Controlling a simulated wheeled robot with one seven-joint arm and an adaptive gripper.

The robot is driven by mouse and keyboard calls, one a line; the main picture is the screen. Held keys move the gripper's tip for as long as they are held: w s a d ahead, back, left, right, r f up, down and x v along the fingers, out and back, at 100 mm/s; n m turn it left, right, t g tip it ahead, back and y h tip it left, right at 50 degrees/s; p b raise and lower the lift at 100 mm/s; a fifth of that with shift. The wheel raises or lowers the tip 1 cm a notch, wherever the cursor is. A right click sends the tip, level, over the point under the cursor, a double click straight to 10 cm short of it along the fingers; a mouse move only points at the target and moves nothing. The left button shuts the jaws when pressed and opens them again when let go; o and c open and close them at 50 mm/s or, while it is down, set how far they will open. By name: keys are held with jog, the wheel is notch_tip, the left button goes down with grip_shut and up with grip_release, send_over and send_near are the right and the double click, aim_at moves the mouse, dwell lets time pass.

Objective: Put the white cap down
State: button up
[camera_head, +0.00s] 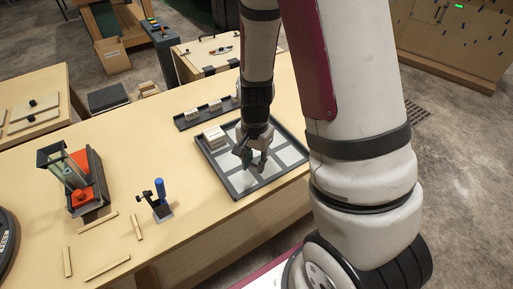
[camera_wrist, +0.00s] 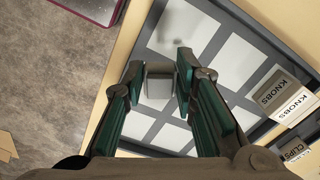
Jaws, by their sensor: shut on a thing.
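The white cap (camera_wrist: 160,86) shows in the wrist view as a small pale block between my fingertips. My gripper (camera_wrist: 160,75) is shut on it. Below it is a dark-framed tray (camera_head: 216,171) divided into pale square compartments; its grid also fills the middle of the wrist view (camera_wrist: 187,48). In the head view my gripper (camera_head: 253,163) points down over the middle of the tray. There the cap is hidden or too small to make out. I cannot tell whether the cap touches the tray.
A white box (camera_head: 214,136) sits in the tray's far left corner. Labelled KNOBS (camera_wrist: 286,98) and CLIPS (camera_wrist: 298,150) boxes show at the right of the wrist view. A dark rack (camera_head: 190,121) lies behind the tray. A blue-handled stand (camera_head: 161,200) and an orange device (camera_head: 88,190) stand left.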

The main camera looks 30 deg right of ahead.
jog(key=s+d+m, duration=0.2)
jog(key=s+m, duration=0.3)
jog(key=s, duration=0.2)
jog(key=p, duration=0.1)
send_over(277, 153)
jog(key=shift+s+a+f, duration=0.2)
jog(key=shift+s+f, duration=0.1)
jog(key=shift+f, duration=0.45)
jog(key=shift+w+d+f+p, duration=0.15)
jog(key=shift+f+p, duration=0.1)
jog(key=shift+f, duration=0.65)
jog(key=shift+w+d+f+p, duration=0.15)
jog(key=shift+f+p, duration=0.1)
jog(key=shift+f, duration=0.65)
jog(key=shift+f, duration=0.1)
jog(key=o, duration=0.8)
jog(key=shift+o, duration=0.2)
